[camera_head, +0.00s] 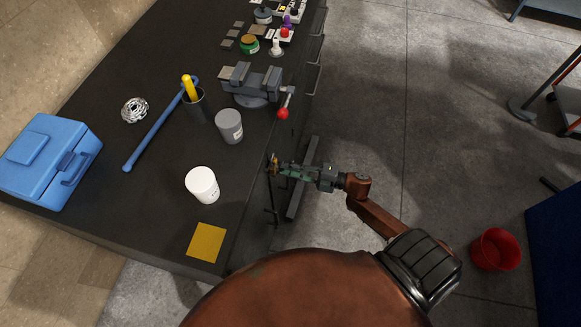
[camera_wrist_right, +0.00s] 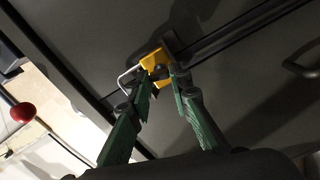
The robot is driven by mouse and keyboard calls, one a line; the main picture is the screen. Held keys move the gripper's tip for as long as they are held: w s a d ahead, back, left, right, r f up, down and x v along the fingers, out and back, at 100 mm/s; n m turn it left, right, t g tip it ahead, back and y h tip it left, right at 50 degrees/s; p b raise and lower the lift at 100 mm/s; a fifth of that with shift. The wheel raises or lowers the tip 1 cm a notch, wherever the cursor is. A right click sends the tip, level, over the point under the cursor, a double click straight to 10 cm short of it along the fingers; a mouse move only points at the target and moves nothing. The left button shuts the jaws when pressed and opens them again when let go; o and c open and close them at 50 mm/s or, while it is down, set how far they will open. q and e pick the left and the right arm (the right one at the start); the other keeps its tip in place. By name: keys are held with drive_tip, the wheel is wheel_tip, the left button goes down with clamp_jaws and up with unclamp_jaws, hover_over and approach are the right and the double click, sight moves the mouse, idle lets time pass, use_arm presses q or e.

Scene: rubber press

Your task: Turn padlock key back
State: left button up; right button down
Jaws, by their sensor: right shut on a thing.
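A yellow padlock (camera_wrist_right: 151,58) with a silver shackle (camera_wrist_right: 127,77) hangs at the dark front of the workbench. In the head view the padlock (camera_head: 274,161) is a small brassy shape just beyond my right fingertips. My right gripper (camera_head: 284,169) reaches it from the right, below the bench top's edge. In the right wrist view the green fingers of my right gripper (camera_wrist_right: 164,82) are shut at the padlock's face, on the small dark key (camera_wrist_right: 160,72). The key is mostly hidden between the fingertips, so its turn angle cannot be told. My left gripper is not in view.
The bench top holds a vise (camera_head: 252,83) with a red-knobbed handle, grey (camera_head: 229,126) and white (camera_head: 202,185) cans, and a blue toolbox (camera_head: 45,160). A drawer handle (camera_wrist_right: 302,62) sticks out near the padlock.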

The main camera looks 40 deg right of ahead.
drive_tip(key=shift+f+n+b, duration=0.15)
drive_tip(key=shift+n+b, duration=0.25)
drive_tip(key=shift+n, duration=1.2)
drive_tip(key=c, duration=1.8)
unclamp_jaws()
drive_tip(key=shift+o, duration=0.2)
drive_tip(key=v, duration=1.2)
